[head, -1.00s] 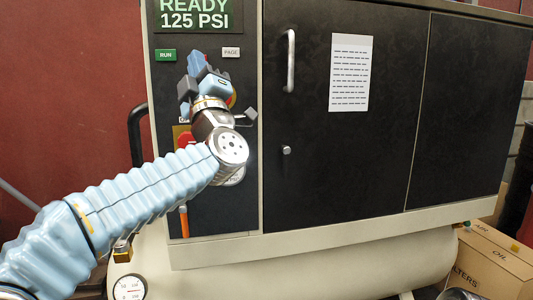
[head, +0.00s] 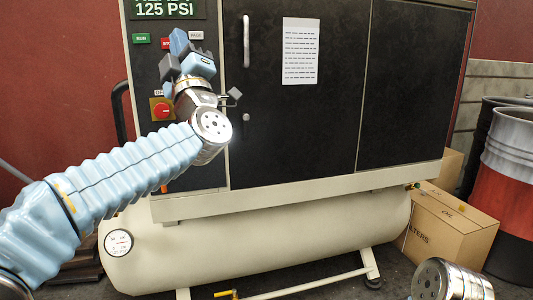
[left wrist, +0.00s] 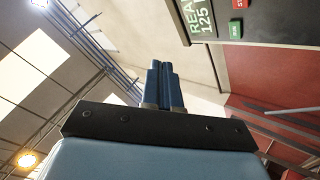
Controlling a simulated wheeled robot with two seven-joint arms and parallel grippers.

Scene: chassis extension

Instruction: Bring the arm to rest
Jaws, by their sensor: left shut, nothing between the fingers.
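My left arm reaches in from the left in the head view, and my left gripper (head: 179,42) points up in front of the compressor's control panel (head: 140,75). Its fingers also show in the left wrist view (left wrist: 165,85), shut together with nothing between them. They point up toward the ceiling and seem apart from the panel. The gripper partly covers the red stop button (head: 167,43). The green RUN button (head: 141,38) and the red knob on a yellow plate (head: 161,110) are visible beside the gripper and wrist. My right gripper is out of sight.
The black cabinet doors (head: 300,130) with a handle fill the middle, above a cream tank (head: 270,240) with a round gauge (head: 118,243). Cardboard boxes (head: 450,235) and a red-and-grey drum (head: 510,185) stand at the right. A yellow-handled valve (head: 226,294) is low in front.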

